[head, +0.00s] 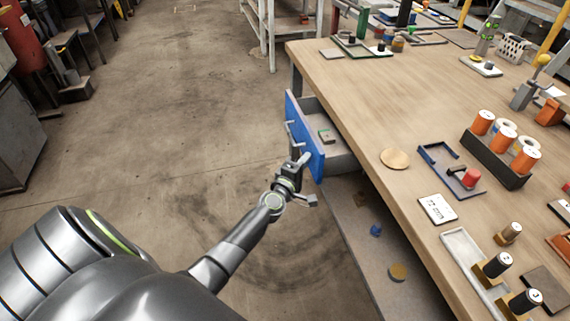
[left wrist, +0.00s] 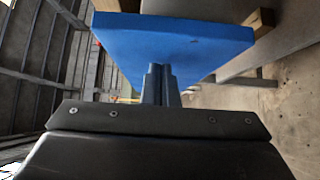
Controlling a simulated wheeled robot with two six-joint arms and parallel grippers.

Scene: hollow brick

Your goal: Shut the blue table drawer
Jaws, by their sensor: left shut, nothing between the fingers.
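The blue table drawer (head: 305,138) stands pulled out from the left side of the wooden table in the head view. Its grey inside shows, with a small greenish block (head: 326,136) in it. A pale handle is on its blue front. My left gripper (head: 298,158) is at the near part of the blue front, beside the handle, with its fingers shut and empty. In the left wrist view the shut fingers (left wrist: 160,84) point at the blue drawer (left wrist: 175,38), very near it; I cannot tell whether they touch. My right gripper is not in view.
The wooden table (head: 400,110) carries orange-labelled rolls (head: 500,140), a round wooden disc (head: 394,159), trays and numbered black cylinders. A lower shelf (head: 352,225) holds a small blue piece (head: 375,230). The floor left of the drawer is clear.

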